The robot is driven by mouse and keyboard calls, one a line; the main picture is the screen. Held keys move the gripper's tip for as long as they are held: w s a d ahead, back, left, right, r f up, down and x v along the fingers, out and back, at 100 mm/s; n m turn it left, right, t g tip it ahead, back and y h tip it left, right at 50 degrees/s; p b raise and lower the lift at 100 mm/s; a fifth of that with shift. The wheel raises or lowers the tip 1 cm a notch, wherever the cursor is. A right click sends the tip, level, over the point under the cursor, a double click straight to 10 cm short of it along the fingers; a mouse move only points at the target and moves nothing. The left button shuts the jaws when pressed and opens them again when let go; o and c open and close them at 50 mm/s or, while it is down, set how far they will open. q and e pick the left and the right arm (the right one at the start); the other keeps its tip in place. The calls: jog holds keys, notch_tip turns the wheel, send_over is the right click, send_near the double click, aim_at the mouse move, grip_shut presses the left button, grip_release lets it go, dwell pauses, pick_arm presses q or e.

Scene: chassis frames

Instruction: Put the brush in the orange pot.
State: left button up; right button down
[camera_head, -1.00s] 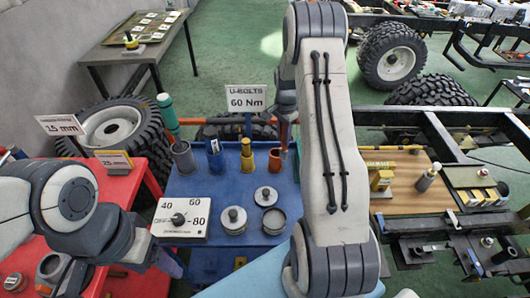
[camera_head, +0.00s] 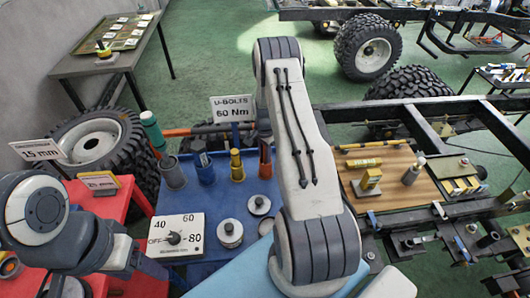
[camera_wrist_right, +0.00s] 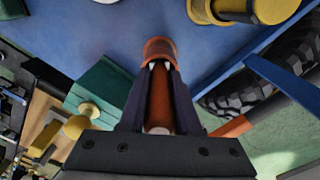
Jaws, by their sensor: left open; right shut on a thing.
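The orange pot (camera_head: 265,170) stands on the blue table at the right end of a row of pots, partly covered by my right arm. In the right wrist view the orange pot (camera_wrist_right: 160,47) lies just beyond the fingertips. My right gripper (camera_wrist_right: 160,68) is shut on a reddish-brown handle, which I take to be the brush (camera_wrist_right: 159,100). The brush lines up with the pot's mouth; I cannot tell how far its hidden end is inside. In the head view my arm hides most of this gripper. My left gripper (camera_head: 172,276) is open and empty at the lower left.
A yellow pot (camera_head: 237,170) stands close left of the orange one, then a blue pot (camera_head: 205,172) and a grey pot (camera_head: 172,175). A dial box (camera_head: 175,238) and round lidded tins (camera_head: 230,232) stand in front. A wooden board (camera_head: 390,185) lies to the right.

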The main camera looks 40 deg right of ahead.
jog(key=shift+f, duration=0.2)
jog(key=c, duration=1)
grip_release()
jog(key=shift+f+b, duration=0.1)
jog(key=shift+b, duration=0.2)
jog(key=shift+c, duration=0.2)
jog(key=o, duration=0.4)
